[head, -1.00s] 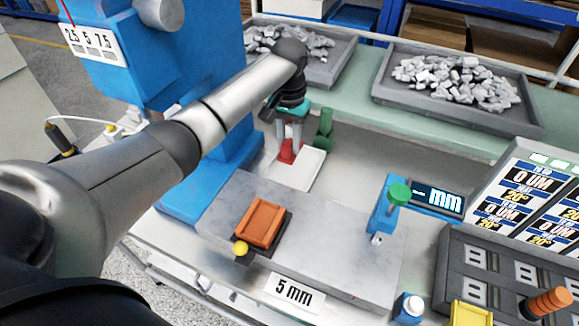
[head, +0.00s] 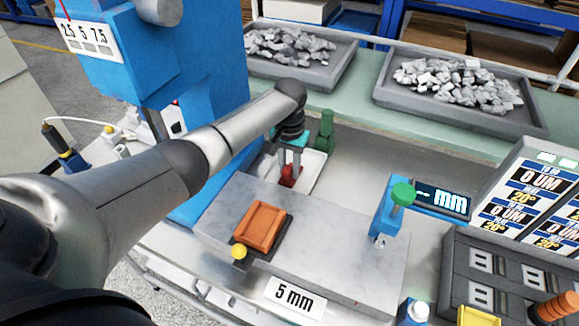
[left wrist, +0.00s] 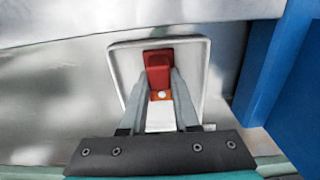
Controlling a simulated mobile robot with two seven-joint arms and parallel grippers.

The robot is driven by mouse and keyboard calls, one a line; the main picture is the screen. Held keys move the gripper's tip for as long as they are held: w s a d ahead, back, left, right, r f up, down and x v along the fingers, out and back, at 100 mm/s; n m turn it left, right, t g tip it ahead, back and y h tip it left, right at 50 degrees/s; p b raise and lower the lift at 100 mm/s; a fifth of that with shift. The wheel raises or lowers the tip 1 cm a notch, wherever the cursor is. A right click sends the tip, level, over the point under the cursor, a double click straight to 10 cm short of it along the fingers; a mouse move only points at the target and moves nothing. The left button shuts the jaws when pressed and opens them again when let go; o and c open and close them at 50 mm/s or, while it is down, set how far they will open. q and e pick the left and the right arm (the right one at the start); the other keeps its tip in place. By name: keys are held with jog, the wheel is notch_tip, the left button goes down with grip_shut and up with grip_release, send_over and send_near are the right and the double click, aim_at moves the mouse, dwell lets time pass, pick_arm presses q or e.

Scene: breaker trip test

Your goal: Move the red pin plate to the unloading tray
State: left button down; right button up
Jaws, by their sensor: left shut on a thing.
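The red pin plate (head: 288,176) is held between the fingers of my left gripper (head: 291,166). The white tray (head: 313,168) lies flat behind the grey stone slab, and the plate is over it. In the left wrist view the two fingers (left wrist: 160,92) close on the red plate (left wrist: 158,70), with the white tray (left wrist: 195,62) around and beneath it. I cannot tell whether the plate touches the tray floor. The fingers hide part of the plate. My right gripper is not in view.
A green post (head: 325,131) stands just behind the tray, and a blue machine (head: 212,75) rises to its left. Bare bench (head: 375,150) lies right of the tray.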

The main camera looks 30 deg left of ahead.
aim_at(290, 166)
pick_arm(q)
jog(key=c, duration=0.6)
grip_release()
jog(key=shift+c, duration=0.2)
jog(key=shift+r, duration=0.1)
notch_tip(290, 166, up, 12)
jog(key=p, duration=0.2)
jog(key=shift+r+p, duration=0.1)
jog(key=shift+p, duration=0.2)
